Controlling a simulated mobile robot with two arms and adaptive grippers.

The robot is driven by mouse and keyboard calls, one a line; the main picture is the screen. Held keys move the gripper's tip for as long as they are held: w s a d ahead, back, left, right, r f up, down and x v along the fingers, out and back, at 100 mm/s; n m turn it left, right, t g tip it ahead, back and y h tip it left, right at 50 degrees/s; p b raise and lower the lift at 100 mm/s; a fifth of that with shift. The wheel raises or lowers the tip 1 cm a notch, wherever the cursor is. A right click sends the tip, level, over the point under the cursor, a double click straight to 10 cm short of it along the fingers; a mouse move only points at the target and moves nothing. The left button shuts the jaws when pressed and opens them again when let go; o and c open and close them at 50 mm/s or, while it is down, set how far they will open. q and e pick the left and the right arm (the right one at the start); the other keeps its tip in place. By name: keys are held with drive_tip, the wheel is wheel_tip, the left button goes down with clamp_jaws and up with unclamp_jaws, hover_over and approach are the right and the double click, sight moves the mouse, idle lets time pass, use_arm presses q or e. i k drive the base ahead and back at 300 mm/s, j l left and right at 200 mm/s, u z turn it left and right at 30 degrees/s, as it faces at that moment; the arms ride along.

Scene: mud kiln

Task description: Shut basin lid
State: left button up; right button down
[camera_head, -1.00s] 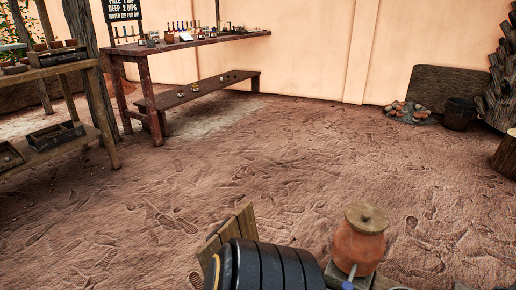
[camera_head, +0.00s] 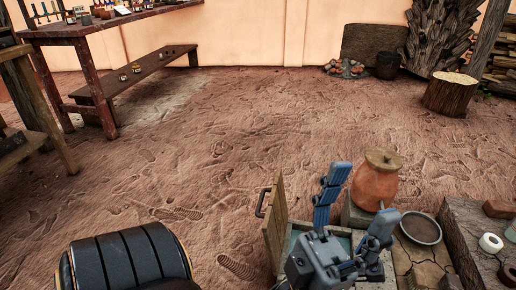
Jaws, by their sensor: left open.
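The basin's wooden lid (camera_head: 275,222) stands raised, nearly upright, in the lower middle of the head view. A dark handle (camera_head: 262,203) sits on its left side. The basin (camera_head: 297,236) lies to the right of the lid, and its pale bluish inside shows partly. My left gripper (camera_head: 362,195) is over the basin, to the right of the lid and apart from it. Its blue-grey fingers are spread and nothing shows between them. The gripper body hides much of the basin. My right gripper is not in view.
A lidded clay jar (camera_head: 376,184) stands just behind the gripper, with a round dark dish (camera_head: 421,229) to its right. A wooden bench (camera_head: 468,235) with small items is at the lower right. The earth floor left of the lid is clear.

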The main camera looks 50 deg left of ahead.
sight(274, 227)
drive_tip(key=k+j+u, duration=0.15)
drive_tip(key=j, duration=0.85)
drive_tip(key=k+j+u, duration=0.2)
drive_tip(key=j, duration=0.8)
drive_tip(key=i+l, duration=0.05)
drive_tip(key=i, duration=0.05)
